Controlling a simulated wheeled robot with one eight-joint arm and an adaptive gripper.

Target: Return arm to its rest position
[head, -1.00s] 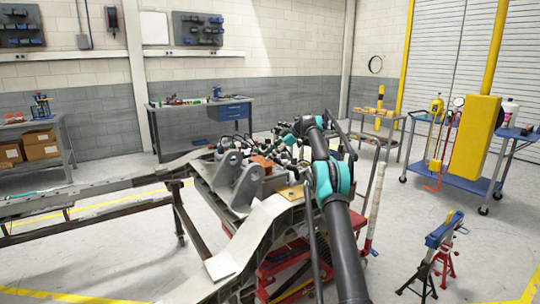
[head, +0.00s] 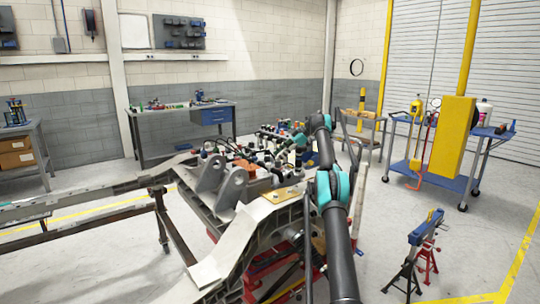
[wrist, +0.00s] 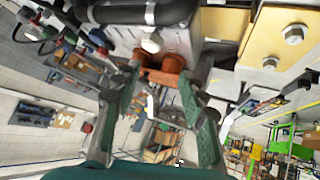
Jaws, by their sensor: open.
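My arm (head: 338,225) rises from the bottom of the head view and bends forward over the right side of the chassis fixture (head: 238,225). In the wrist view my gripper (wrist: 160,85) is open, with its two green-padded fingers spread apart and no object held between them. Orange-brown fittings (wrist: 165,72) on the fixture's metal block show beyond the fingertips; I cannot tell whether the fingers touch them. In the head view the gripper end is hard to make out among the fixture's hoses and fittings.
A workbench with a blue drawer (head: 216,115) stands against the back wall. A blue cart (head: 450,182) with a yellow post is at the right. A blue-topped stand (head: 424,228) is on the floor right of my arm. Open floor lies around them.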

